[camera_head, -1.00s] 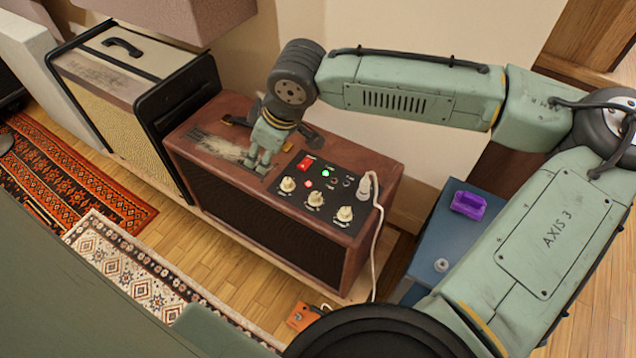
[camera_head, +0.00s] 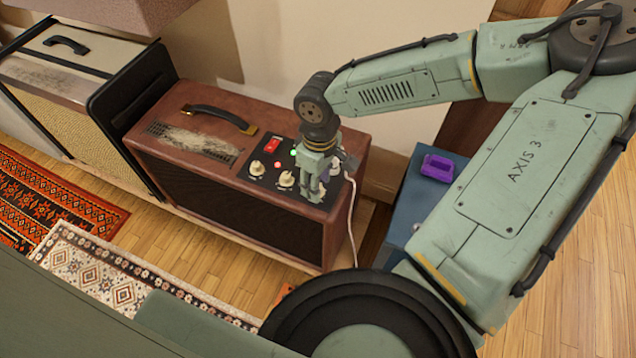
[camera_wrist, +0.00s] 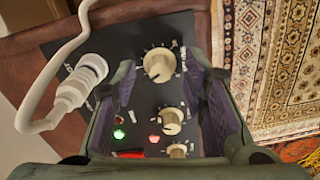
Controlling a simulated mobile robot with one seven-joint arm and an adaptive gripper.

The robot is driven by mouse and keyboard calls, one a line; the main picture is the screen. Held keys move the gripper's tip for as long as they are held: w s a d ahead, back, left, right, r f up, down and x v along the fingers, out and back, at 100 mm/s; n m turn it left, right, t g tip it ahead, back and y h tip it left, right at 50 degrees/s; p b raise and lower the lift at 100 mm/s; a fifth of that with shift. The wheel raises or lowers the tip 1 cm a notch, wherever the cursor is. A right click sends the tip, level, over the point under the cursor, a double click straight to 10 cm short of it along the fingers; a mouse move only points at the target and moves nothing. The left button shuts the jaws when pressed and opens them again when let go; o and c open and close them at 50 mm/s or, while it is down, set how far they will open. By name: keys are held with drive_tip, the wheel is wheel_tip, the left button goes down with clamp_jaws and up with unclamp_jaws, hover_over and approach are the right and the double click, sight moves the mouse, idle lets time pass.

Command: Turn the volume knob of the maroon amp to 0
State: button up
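The maroon amp (camera_head: 230,215) stands on the floor with its black control panel (camera_wrist: 135,95) facing up. In the head view two cream knobs show, a left knob (camera_head: 258,168) and a middle knob (camera_head: 287,179); my gripper covers the third. In the wrist view the largest, nearest knob (camera_wrist: 160,64) lies between the fingers' line of sight, with a second knob (camera_wrist: 171,120) and a third knob (camera_wrist: 178,150) below it. Labels are too small to read. My gripper (camera_head: 315,194) is open, pointing down over the panel's right end. Contact with a knob cannot be told.
A white plug (camera_wrist: 80,85) with a cable sits in the panel beside the fingers. A red switch (camera_head: 272,146) and lit lamps are on the panel. A cream amp (camera_head: 65,120) stands left; a blue box (camera_head: 408,205) with a purple object (camera_head: 437,167) stands right.

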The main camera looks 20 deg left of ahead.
drive_tip(key=shift+f, duration=0.5)
clamp_jaws()
